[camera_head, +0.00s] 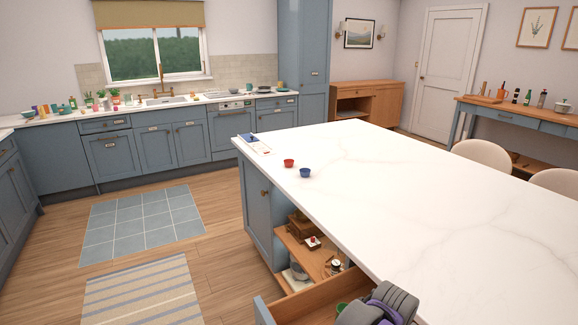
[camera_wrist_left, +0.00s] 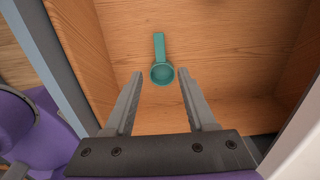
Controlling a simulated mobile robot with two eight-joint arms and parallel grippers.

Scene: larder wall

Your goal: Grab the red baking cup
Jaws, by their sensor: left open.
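The red baking cup (camera_head: 289,163) stands on the white marble island top (camera_head: 420,200), near its left edge in the head view. A blue cup (camera_head: 305,172) stands just right of it. My left gripper (camera_wrist_left: 160,76) is open and empty, far from the red cup. It points down into an open wooden drawer (camera_wrist_left: 225,60) at the near end of the island. A teal measuring cup (camera_wrist_left: 162,73) with a handle lies in the drawer, below and between the fingertips; no contact shows. The head view hides the fingertips behind my wrist. My right gripper is not in view.
Below the island top, an open shelf (camera_head: 292,243) holds several small items. The drawer's front panel (camera_head: 264,311) juts out at the bottom. A white and blue item (camera_head: 254,142) lies at the island's far corner. Most of the top is clear.

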